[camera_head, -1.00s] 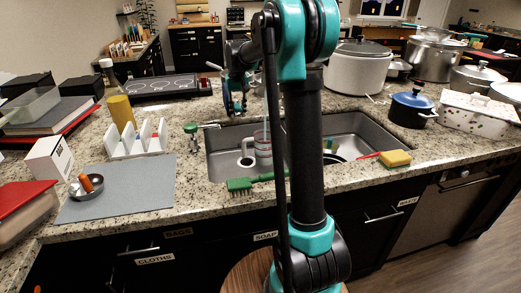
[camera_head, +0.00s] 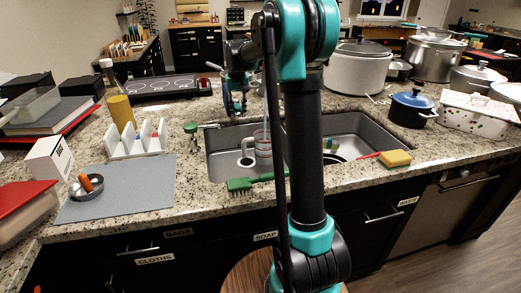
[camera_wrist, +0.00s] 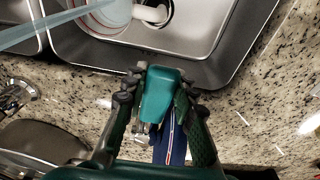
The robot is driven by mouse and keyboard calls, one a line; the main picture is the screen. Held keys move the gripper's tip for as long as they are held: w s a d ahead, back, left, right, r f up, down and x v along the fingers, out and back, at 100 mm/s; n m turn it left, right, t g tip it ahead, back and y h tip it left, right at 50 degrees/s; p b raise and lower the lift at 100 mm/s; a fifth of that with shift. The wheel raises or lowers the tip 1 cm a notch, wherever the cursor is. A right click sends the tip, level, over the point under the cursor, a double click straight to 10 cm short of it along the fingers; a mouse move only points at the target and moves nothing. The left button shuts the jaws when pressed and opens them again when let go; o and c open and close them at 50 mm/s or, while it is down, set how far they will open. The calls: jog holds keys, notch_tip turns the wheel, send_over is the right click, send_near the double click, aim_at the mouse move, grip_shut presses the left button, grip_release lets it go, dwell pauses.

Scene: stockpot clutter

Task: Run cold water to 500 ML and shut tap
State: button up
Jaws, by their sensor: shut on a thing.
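A clear measuring jug (camera_head: 263,146) with red markings and a white handle stands in the left basin of the sink (camera_head: 224,166). It also shows in part at the top of the wrist view (camera_wrist: 110,12). A thin pale stream of water (camera_wrist: 50,28) runs down to the jug; its level against the markings is too small to read. My gripper (camera_head: 236,110) is behind the left basin. In the wrist view my gripper (camera_wrist: 160,80) is shut on a teal block-like piece (camera_wrist: 166,98), seemingly the tap handle. The rest of the tap is mostly hidden.
A green brush (camera_head: 240,185) lies on the sink's front edge. A green-topped dispenser (camera_head: 192,132) and a white rack (camera_head: 138,142) stand to the left. A blue pot (camera_head: 410,108) stands on the right.

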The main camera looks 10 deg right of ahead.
dwell(0.4)
jog(key=shift+f, duration=0.35)
dwell(6.6)
jog(key=shift+f, duration=0.2)
jog(key=o, duration=0.4)
jog(key=shift+f, duration=0.2)
jog(key=o, duration=0.5)
jog(key=shift+o, duration=0.2)
jog(key=shift+r, duration=0.1)
